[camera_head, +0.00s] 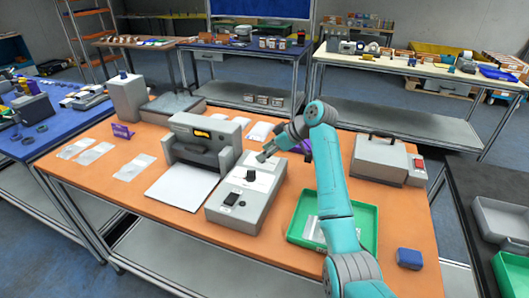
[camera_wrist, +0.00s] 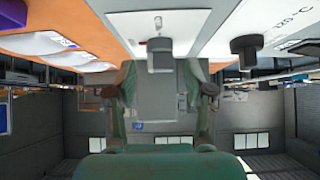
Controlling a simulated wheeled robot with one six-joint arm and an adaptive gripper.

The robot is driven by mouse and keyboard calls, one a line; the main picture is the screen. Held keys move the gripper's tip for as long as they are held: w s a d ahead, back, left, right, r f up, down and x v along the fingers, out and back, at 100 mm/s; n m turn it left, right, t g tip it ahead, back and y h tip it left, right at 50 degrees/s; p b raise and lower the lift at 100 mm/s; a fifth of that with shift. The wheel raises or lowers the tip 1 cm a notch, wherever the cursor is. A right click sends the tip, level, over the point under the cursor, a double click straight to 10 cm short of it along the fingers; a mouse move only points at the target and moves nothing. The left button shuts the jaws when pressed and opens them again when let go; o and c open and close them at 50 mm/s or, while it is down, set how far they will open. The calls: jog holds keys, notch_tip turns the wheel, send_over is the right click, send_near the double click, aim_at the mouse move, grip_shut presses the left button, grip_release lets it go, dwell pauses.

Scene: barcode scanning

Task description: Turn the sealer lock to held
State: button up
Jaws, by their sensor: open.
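The sealer (camera_head: 204,145) is a grey machine with a yellow display, on the orange table. Beside it is a grey control box (camera_head: 240,205) with a black knob (camera_head: 250,177) and a black switch (camera_head: 231,199). My gripper (camera_head: 264,157) is over the back end of this box. In the wrist view my gripper (camera_wrist: 165,88) is open, with a finger on each side of a small grey knob-like part (camera_wrist: 160,58) on a pale panel. I cannot tell whether the fingers touch it or whether it is the lock. The black knob (camera_wrist: 245,50) is right of it, near "120 °C" lettering.
A green tray (camera_head: 360,213) lies right of the box, partly behind my arm. A grey case (camera_head: 380,157) with a red switch and a blue block (camera_head: 409,258) are further right. White sheets lie at the table's left. Other tables stand behind.

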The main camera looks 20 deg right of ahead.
jog(key=shift+w+a+f, duration=0.15)
jog(key=shift+a+f, duration=0.1)
grip_shut()
